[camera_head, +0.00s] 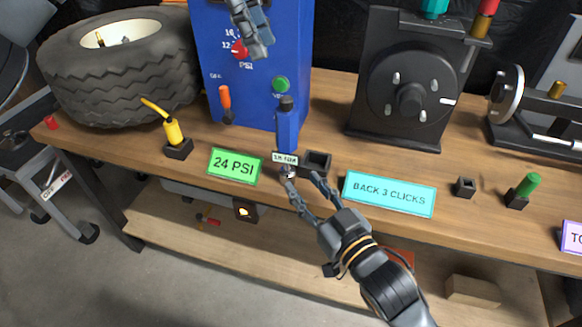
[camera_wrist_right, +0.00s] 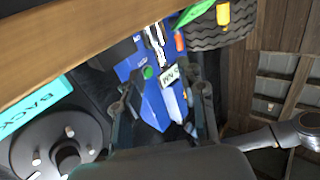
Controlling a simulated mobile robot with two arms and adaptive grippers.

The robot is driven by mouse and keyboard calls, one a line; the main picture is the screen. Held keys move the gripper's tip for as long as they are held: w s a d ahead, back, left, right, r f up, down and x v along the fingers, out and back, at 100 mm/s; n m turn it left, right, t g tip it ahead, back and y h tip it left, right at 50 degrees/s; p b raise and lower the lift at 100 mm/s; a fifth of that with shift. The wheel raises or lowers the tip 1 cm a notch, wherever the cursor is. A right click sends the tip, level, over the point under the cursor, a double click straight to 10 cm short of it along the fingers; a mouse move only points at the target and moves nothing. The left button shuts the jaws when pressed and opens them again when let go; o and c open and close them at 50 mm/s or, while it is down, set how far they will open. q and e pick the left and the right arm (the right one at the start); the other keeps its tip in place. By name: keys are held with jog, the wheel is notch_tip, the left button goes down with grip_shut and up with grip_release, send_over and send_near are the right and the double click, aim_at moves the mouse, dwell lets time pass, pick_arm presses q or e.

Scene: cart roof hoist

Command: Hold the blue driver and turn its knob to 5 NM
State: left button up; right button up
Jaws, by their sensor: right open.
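The blue driver (camera_head: 287,130) stands roughly upright at the front of the bench, its dark knob (camera_head: 286,103) on top. A small white label (camera_head: 285,159) shows at its lower end; its text is too small to read surely in the head view. My right gripper (camera_head: 301,175) is open and empty, its fingers pointing at the driver's lower end from the front. In the right wrist view the driver (camera_wrist_right: 155,112) shows between the spread fingers, apart from them as far as I can tell. My left gripper (camera_head: 250,35) hangs above, before the blue panel; its jaws are unclear.
A black holder (camera_head: 316,162) stands right of the driver. The blue panel (camera_head: 212,60) with dials and a green button rises behind. A tyre (camera_head: 115,75), a yellow tool (camera_head: 172,132), green (camera_head: 234,167) and cyan (camera_head: 389,194) signs, and a black hub machine (camera_head: 405,95) stand nearby.

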aim_at(289, 168)
jog(key=x, duration=0.7)
jog(key=shift+w+a, duration=0.2)
jog(key=shift+w, duration=0.1)
jog(key=shift+f, duration=0.1)
grip_shut()
pick_arm(q)
jog(key=shift+o, duration=1.2)
jog(key=shift+s+d+f+n+t+y, duration=0.2)
jog(key=shift+d+f+n+t+y, duration=0.3)
jog(key=shift+f+n, duration=1.25)
jog(key=shift+s+d+f+n+t+y, duration=0.15)
jog(key=shift+d+f+n+t, duration=0.5)
jog(key=shift+f+n, duration=1.15)
jog(key=shift+s+d+f+n+t+y, duration=0.3)
jog(key=shift+d+f+n, duration=0.7)
jog(key=shift+n, duration=1.35)
jog(key=shift+w+a, duration=0.1)
jog(key=shift+a, duration=0.1)
